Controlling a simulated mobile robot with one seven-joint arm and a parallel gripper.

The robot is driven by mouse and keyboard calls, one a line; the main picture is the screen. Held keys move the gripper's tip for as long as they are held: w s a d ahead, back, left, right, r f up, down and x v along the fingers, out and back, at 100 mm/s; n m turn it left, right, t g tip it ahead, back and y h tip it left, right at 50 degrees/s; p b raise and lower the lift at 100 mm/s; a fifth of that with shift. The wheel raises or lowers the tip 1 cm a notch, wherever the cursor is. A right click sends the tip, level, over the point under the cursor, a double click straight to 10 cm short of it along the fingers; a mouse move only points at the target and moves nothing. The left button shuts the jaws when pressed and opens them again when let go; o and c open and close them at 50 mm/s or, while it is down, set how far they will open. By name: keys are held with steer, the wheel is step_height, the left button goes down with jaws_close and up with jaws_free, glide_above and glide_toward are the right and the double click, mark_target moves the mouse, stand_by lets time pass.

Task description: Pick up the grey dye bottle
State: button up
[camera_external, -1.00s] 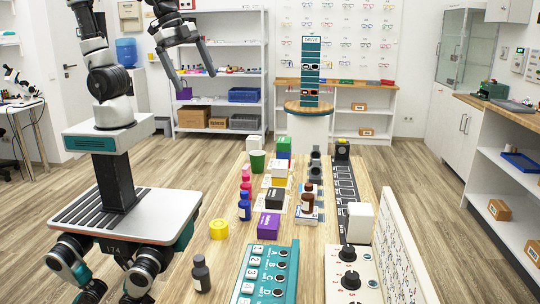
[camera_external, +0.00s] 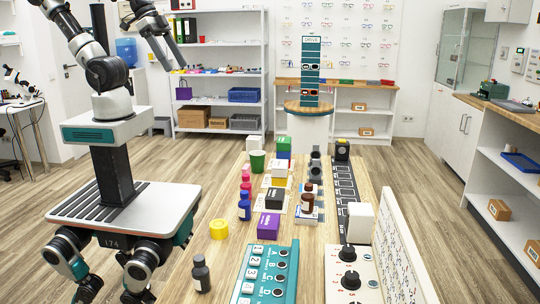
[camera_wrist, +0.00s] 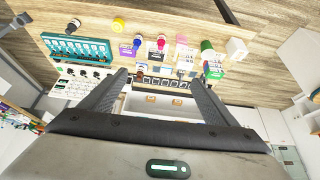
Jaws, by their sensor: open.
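The grey dye bottle (camera_external: 201,275), small and dark with a black cap, stands upright on the wooden table at its near left, beside the teal lettered panel. In the wrist view it shows as a small dark bottle (camera_wrist: 73,25) near the top left. My gripper (camera_external: 172,56) is raised high at the upper left of the external view, far from the bottle, with nothing between its fingers. In the wrist view my gripper (camera_wrist: 160,77) has its two fingers wide apart.
The teal panel (camera_external: 262,254) lies right of the bottle, with a white knob panel (camera_external: 352,285) beyond. A yellow pot (camera_external: 219,229), a blue bottle (camera_external: 244,206) and a purple box (camera_external: 268,226) stand farther back. A low white board (camera_external: 402,250) edges the table's right side.

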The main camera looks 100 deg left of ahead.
steer(key=c, duration=0.6)
steer(key=shift+o, duration=0.2)
steer(key=w+d+r+n+t+h+b, duration=0.3)
steer(key=w+d+b, duration=0.6)
steer(key=w+d, duration=1.1)
steer(key=s+d+f+m+g, duration=0.1)
steer(key=s+d+f+m, duration=0.15)
steer(key=d+f, duration=0.65)
steer(key=s+d+f+m+g+y, duration=0.1)
steer(key=d+f+m+g, duration=0.3)
steer(key=f, duration=0.8)
steer(key=s+d+f+m+t, duration=0.1)
steer(key=s+d+f+m, duration=0.1)
steer(key=d+f, duration=0.75)
steer(key=b, duration=0.2)
glide_toward(209, 291)
steer(key=shift+n, duration=0.25)
steer(key=shift+x, duration=2.65)
